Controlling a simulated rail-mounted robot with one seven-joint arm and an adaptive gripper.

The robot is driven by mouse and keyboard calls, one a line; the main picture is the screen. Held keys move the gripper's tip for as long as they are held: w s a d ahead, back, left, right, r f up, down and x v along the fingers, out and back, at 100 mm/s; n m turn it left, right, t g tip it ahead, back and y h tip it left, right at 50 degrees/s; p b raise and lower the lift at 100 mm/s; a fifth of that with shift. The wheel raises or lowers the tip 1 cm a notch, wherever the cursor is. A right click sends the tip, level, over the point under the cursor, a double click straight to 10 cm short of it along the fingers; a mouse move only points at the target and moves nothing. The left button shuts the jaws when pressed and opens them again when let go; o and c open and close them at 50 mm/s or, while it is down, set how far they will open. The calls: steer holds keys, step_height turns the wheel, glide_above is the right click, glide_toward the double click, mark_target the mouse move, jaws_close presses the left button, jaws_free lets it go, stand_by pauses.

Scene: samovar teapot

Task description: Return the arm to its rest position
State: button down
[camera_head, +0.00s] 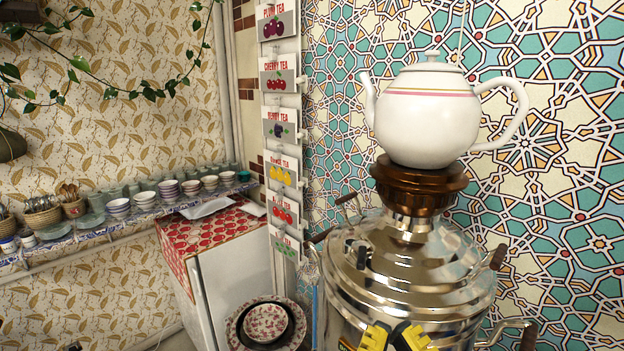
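The white teapot (427,115) with a thin pink and yellow band stands upright on the brown top (418,185) of the silver samovar (405,270). Its spout points left and its handle points right. My gripper (392,332) shows only as yellow and black parts at the bottom edge, in front of the samovar's lower body. It is well below the teapot and apart from it. Most of the gripper and the arm is out of frame, and whether the fingers are open or shut is unclear.
A shelf (150,217) with stacked bowls, glasses and baskets runs along the left wall. A white cabinet (235,275) with a red patterned top stands left of the samovar. Patterned plates (266,322) are at the bottom. Tea signs (279,130) hang on the wall.

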step_height(320, 180, up, 12)
steer(key=p, duration=0.9)
steer(key=shift+r, duration=0.2)
